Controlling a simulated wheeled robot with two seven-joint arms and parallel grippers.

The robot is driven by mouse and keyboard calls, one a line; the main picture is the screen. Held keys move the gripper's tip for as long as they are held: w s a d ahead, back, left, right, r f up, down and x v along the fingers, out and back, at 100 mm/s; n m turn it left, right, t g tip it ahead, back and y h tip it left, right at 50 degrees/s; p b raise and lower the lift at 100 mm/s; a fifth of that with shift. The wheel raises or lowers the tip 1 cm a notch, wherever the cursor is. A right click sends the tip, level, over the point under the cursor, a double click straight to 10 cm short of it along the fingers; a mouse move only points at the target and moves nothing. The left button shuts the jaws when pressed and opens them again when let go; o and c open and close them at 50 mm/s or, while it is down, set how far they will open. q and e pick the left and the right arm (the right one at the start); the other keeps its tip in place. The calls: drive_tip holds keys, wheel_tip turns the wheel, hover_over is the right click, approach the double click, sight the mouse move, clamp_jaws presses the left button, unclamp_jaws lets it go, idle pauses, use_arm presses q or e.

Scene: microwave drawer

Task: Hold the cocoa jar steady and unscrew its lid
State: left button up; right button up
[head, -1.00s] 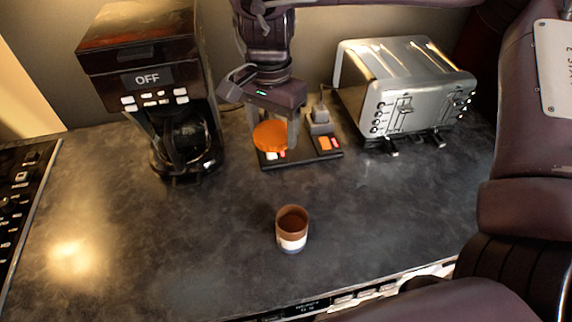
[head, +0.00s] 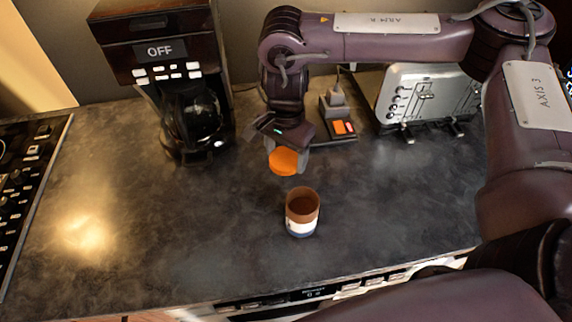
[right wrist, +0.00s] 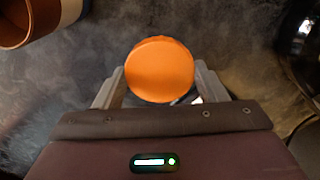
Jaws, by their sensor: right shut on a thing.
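The cocoa jar (head: 302,213) stands upright and open on the counter, brown with a white and blue band, its dark inside showing. It also shows at the upper left of the right wrist view (right wrist: 40,18). The orange lid (head: 284,162) is off the jar. My right gripper (head: 287,163) is shut on the lid and holds it behind the jar, apart from it. The right wrist view shows the lid (right wrist: 160,69) between the two fingers. No gripper holds the jar. My left gripper is not in view.
A coffee maker (head: 160,75) marked OFF stands at the back left. A toaster (head: 430,98) stands at the back right, partly behind my right arm. A cooktop (head: 25,180) is at the left. The front counter is clear.

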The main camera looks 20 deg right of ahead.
sight(286, 159)
drive_tip(key=shift+f+p, duration=0.35)
drive_tip(key=shift+f, duration=1.85)
drive_tip(key=shift+s+f, duration=0.1)
drive_tip(key=o, duration=1.1)
